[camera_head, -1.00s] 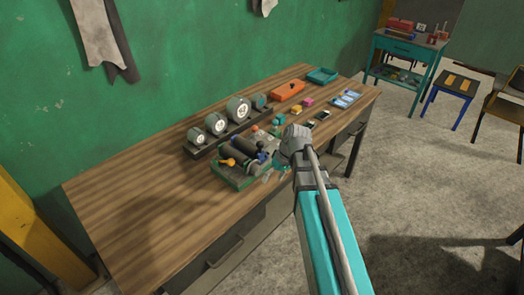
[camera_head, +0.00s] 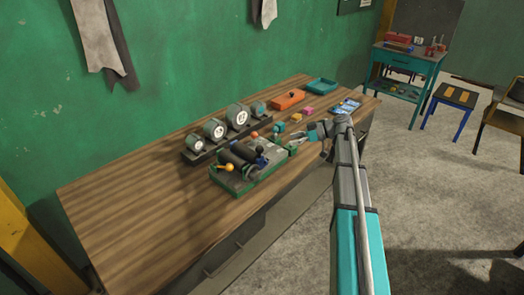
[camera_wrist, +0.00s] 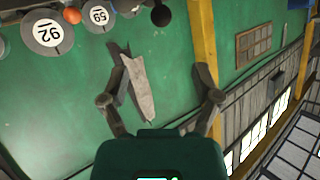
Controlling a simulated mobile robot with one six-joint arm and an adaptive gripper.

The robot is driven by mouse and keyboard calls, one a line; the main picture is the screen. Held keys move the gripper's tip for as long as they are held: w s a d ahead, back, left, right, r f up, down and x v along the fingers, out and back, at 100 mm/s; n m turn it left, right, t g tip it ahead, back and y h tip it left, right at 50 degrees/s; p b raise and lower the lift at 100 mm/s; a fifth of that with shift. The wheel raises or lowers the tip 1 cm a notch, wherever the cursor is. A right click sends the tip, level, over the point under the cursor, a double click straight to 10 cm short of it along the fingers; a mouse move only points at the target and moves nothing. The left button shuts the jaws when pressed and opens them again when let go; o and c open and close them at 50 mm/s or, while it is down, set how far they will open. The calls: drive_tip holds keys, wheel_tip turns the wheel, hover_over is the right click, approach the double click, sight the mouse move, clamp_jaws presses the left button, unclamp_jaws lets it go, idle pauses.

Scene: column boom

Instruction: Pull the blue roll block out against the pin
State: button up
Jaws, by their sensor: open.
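A small fixture with a green-edged grey base (camera_head: 238,186) stands on the wooden bench in the head view. It carries dark rollers (camera_head: 236,160), an orange-yellow knob (camera_head: 224,168) and a small dark-blue part (camera_head: 261,161), which may be the blue roll block. The pin cannot be made out at this size. My gripper (camera_head: 293,149) is just right of the fixture, apparently apart from it. In the wrist view my gripper (camera_wrist: 166,64) has its fingers spread with nothing between them. The fixture is not clearly seen there.
Several round numbered gauges (camera_head: 214,129) stand on a dark rail behind the fixture. An orange box (camera_head: 288,99), a teal tray (camera_head: 321,86) and small coloured blocks lie further right. The bench's left part (camera_head: 130,210) is bare. The green wall rises behind.

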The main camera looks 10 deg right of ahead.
sight(260, 148)
drive_tip(key=shift+a+f, duration=0.1)
drive_tip(key=shift+a, duration=0.05)
drive_tip(key=shift+b+x, duration=2.6)
drive_tip(key=shift+x, duration=4.2)
